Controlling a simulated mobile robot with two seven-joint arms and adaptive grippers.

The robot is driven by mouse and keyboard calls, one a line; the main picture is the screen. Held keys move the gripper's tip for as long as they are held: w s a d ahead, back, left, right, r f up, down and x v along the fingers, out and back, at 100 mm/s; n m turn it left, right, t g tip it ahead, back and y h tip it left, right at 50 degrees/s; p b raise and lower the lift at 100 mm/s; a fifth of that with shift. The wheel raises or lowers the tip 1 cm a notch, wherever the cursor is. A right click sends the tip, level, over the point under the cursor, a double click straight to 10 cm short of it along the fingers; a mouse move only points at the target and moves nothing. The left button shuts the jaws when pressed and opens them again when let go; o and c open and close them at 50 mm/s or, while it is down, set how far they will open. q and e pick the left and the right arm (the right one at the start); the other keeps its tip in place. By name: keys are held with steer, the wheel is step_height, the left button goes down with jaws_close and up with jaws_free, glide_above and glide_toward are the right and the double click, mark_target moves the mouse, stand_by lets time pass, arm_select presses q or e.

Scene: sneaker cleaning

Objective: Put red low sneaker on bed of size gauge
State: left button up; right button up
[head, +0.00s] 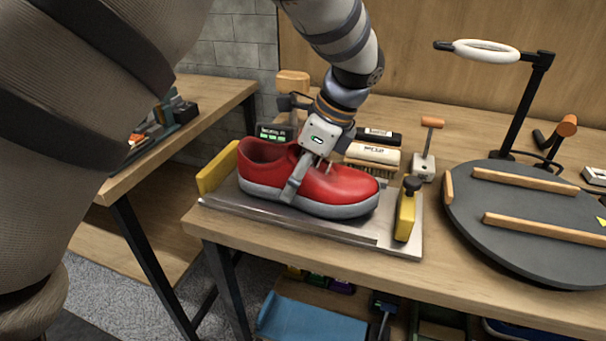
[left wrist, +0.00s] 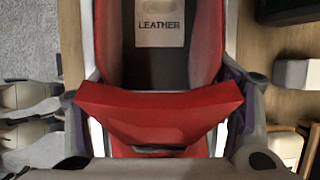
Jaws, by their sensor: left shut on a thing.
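The red low sneaker (head: 343,187) has a grey sole and lies lengthwise over the metal bed of the size gauge (head: 330,226), between its yellow end stops (head: 218,167) (head: 405,216). Its toe points right. The sole looks to be on or very close to the bed; I cannot tell if it touches all along. My left gripper (head: 305,175) comes down from above and is shut across the sneaker's middle. In the left wrist view the red tongue (left wrist: 160,110) and the insole label marked LEATHER (left wrist: 160,32) show between the fingers. My right gripper is not in view.
Behind the gauge stand a brush (head: 372,155), a dark box (head: 275,132) and an orange-handled tool (head: 428,145). A round dark turntable (head: 530,215) with wooden bars and a ring lamp (head: 486,51) fill the right. The table's front edge runs close before the gauge.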

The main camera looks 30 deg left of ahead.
arm_select(q)
steer(key=shift+f, duration=0.25)
steer(key=shift+d+r, duration=0.1)
steer(key=o, duration=1.6)
steer(key=v, duration=1.2)
